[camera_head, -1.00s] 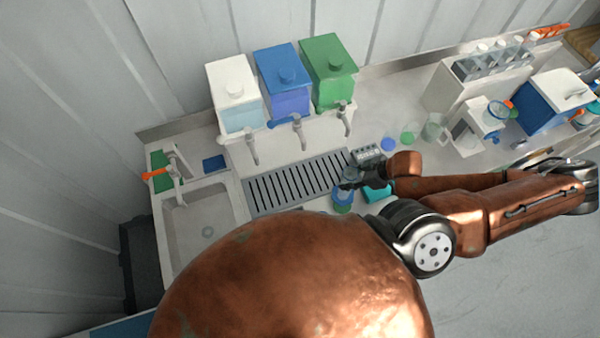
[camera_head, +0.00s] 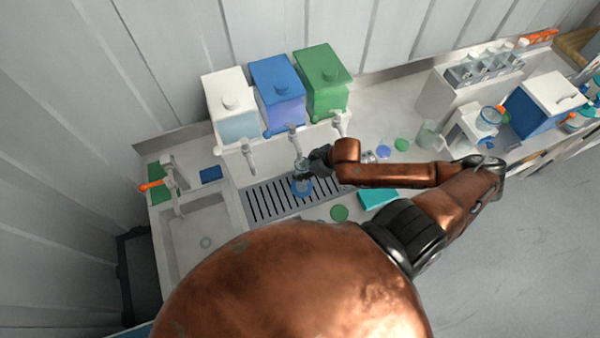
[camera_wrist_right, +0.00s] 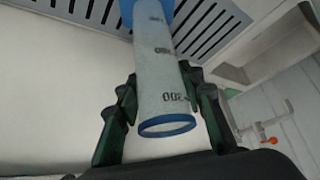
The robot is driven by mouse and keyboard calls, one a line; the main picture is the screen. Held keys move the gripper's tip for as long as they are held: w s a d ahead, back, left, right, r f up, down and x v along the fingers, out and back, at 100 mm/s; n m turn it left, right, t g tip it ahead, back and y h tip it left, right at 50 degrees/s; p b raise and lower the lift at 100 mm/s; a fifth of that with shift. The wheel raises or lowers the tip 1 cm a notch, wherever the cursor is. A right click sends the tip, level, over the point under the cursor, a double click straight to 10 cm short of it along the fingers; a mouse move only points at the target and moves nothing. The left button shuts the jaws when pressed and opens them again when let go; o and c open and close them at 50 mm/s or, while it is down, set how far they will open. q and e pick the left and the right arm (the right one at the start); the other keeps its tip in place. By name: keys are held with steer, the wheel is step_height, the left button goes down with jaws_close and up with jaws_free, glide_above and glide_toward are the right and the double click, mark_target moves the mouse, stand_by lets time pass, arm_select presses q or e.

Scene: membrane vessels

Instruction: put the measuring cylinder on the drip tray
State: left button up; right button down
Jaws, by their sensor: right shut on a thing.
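The measuring cylinder (camera_wrist_right: 160,70) is clear with dark printed marks, a blue rim and a blue base. My right gripper (camera_wrist_right: 165,115) is shut around it near the rim, with a finger on each side. In the head view the right gripper (camera_head: 312,164) is over the drip tray, and the cylinder's blue base (camera_head: 302,188) appears over the slats. The drip tray (camera_head: 262,206) is a grey slotted grille below the taps; its slots also show in the wrist view (camera_wrist_right: 205,28). I cannot tell whether the base touches it. My left gripper is not in view.
White (camera_head: 232,105), blue (camera_head: 278,90) and green (camera_head: 322,78) tanks stand behind the tray, their taps hanging close to my right gripper. A sink (camera_head: 200,235) lies left. A green disc (camera_head: 339,213) and a teal block (camera_head: 378,198) lie right of the tray.

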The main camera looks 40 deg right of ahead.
steer(key=shift+w+a+f, duration=0.1)
steer(key=shift+w+a, duration=0.2)
steer(key=shift+w, duration=0.15)
steer(key=shift+f+p, duration=0.5)
steer(key=shift+f, duration=1.15)
steer(key=c, duration=1.3)
jaws_free()
steer(key=shift+f, duration=0.1)
steer(key=v, duration=1.2)
